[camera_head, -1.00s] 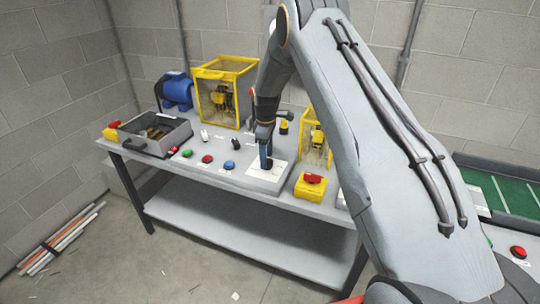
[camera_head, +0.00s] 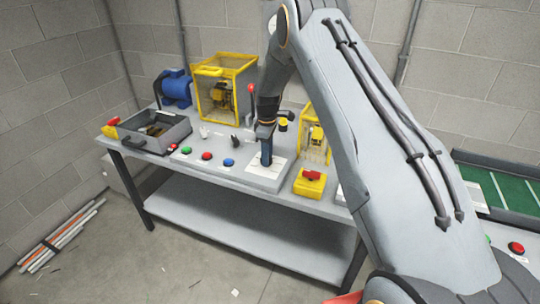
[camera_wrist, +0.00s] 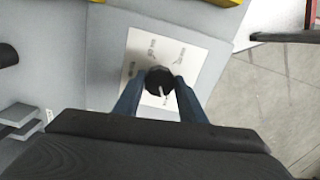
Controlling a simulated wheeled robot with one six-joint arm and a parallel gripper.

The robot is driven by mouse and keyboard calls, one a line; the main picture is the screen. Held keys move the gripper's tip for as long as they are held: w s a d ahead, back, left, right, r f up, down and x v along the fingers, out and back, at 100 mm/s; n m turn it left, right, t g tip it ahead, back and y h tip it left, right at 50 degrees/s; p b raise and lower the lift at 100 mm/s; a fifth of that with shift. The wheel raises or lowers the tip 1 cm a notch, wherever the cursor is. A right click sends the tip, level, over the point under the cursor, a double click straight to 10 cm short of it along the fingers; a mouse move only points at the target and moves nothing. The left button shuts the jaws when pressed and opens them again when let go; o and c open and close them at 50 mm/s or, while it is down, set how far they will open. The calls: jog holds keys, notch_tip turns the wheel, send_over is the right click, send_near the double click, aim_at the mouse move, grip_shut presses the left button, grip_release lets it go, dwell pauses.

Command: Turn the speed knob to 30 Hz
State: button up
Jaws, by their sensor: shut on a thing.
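The speed knob (camera_wrist: 158,79) is a small round black knob with a white pointer line, seen in the wrist view. It sits on a white dial plate (camera_wrist: 137,50) with several small printed labels, too blurred to read. The pointer line faces the bottom of the wrist view, slightly right. My gripper (camera_wrist: 160,86) is shut on the knob, one blue-grey finger on each side. In the head view my gripper (camera_head: 266,160) points down onto the dial panel (camera_head: 262,172) at the bench's front, and its fingers hide the knob.
On the bench (camera_head: 225,175), blue (camera_head: 229,162), red (camera_head: 207,156) and green (camera_head: 186,150) buttons lie left of my gripper. A yellow box with a red switch (camera_head: 312,175) is close on the right. Yellow cages (camera_head: 205,100) and a red-tipped lever (camera_head: 251,88) stand behind.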

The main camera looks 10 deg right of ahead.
jog(key=shift+w+a+m+b, duration=0.2)
jog(key=shift+a+m+b, duration=0.15)
jog(key=shift+m+b, duration=0.45)
jog(key=m+b, duration=0.2)
jog(key=shift+m, duration=0.3)
jog(key=m+b, duration=0.2)
jog(key=m, duration=0.1)
jog(key=shift+m, duration=0.3)
jog(key=m+b, duration=0.2)
jog(key=m, duration=0.1)
jog(key=shift+m, duration=0.3)
jog(key=m+b, duration=0.2)
jog(key=m, duration=0.4)
jog(key=shift+d+r, duration=0.1)
jog(key=m+b, duration=0.1)
jog(key=m, duration=0.4)
jog(key=shift+d+m, duration=0.15)
jog(key=shift+m, duration=0.25)
jog(key=shift+d, duration=0.1)
jog(key=o, duration=1.1)
jog(key=shift+s+d, duration=0.1)
jog(key=shift+c, duration=0.2)
